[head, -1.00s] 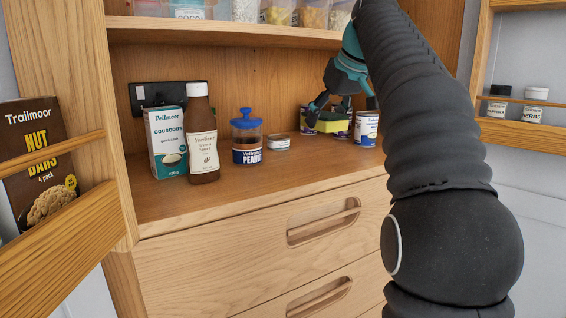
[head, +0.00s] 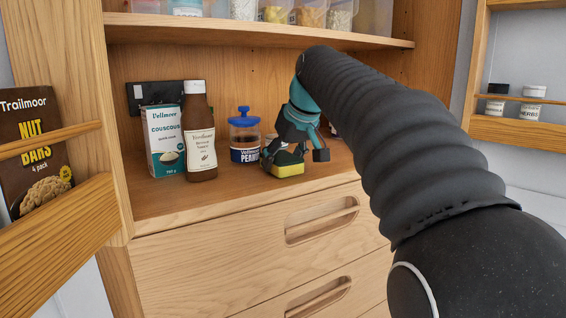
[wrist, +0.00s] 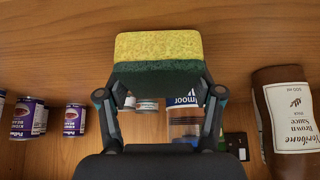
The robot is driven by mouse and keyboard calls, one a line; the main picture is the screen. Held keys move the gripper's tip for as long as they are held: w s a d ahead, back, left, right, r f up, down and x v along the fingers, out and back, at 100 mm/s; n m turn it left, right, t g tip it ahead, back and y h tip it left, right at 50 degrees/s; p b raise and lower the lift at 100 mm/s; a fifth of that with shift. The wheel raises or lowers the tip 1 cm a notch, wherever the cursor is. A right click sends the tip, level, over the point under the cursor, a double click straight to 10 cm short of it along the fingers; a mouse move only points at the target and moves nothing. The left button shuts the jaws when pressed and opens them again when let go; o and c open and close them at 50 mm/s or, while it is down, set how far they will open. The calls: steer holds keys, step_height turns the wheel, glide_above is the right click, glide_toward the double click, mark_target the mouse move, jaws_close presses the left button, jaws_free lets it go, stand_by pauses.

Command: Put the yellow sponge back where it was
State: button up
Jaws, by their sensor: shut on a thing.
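The yellow sponge (head: 287,170) has a dark green scouring side. My gripper (head: 297,155) is shut on it, one finger at each end, in front of the blue-lidded peanut jar and to its right. In the wrist view the sponge (wrist: 158,50) shows across the fingertips of my gripper (wrist: 158,88), yellow side away from the palm. In the head view the sponge is low over the front part of the wooden counter (head: 225,192); I cannot tell whether it touches the wood.
The peanut jar (head: 245,138), brown sauce bottle (head: 199,135) and couscous box (head: 163,142) stand left of my gripper. Purple-labelled cans (wrist: 74,119) and small tins (wrist: 147,105) show in the wrist view. Above is a shelf (head: 240,35) with containers. The counter's front right is clear.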

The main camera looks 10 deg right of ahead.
steer(key=shift+f, duration=0.15)
steer(key=o, duration=0.9)
steer(key=shift+r, duration=0.25)
steer(key=p+v, duration=0.1)
steer(key=v, duration=1.1)
steer(key=shift+f, duration=0.1)
steer(key=s+f+m, duration=0.1)
steer(key=s+f, duration=0.7)
steer(key=f, duration=0.3)
steer(key=s+a+f+m+h, duration=0.1)
steer(key=s+f, duration=0.7)
steer(key=f, duration=0.3)
steer(key=s+a+f+m+h, duration=0.1)
steer(key=s+f, duration=0.7)
steer(key=f, duration=0.3)
steer(key=shift+s+f+m+g, duration=0.1)
steer(key=shift+f+m+g, duration=0.15)
steer(key=shift+m+g, duration=0.05)
